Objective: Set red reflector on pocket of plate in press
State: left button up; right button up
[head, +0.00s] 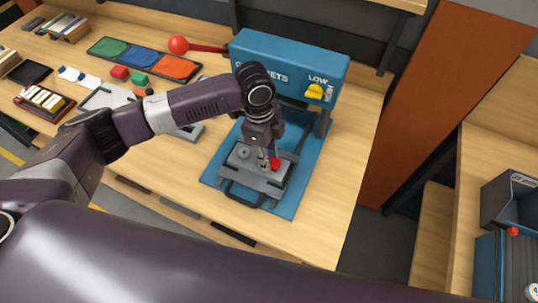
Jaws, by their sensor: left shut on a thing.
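The blue press (285,62) stands on the wooden table with its blue base (291,201) in front. A grey plate (262,185) with a dark front handle sits on that base, below the press head. My left gripper (268,160) points down over the plate. It is shut on the small red reflector (275,164), at the right part of the plate. I cannot tell whether the reflector touches the pocket, as the fingers and the reflector hide it. My right gripper is not in view.
A lever with a red ball (178,44) sticks out left of the press. A dark tray (143,59) with green, blue and orange sections lies at the back left. The table right of the press is clear.

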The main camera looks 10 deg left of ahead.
pick_arm(q)
jog(key=shift+f+p, duration=0.15)
jog(key=shift+p, duration=0.2)
dwell(0.7)
dwell(0.3)
jog(key=o, duration=0.9)
jog(key=shift+r, duration=0.2)
jog(key=r, duration=0.3)
jog(key=a+r, duration=0.1)
jog(key=r, duration=0.7)
jog(key=shift+w+a+r, duration=0.15)
jog(key=shift+a+r, duration=0.05)
jog(key=shift+r, duration=0.05)
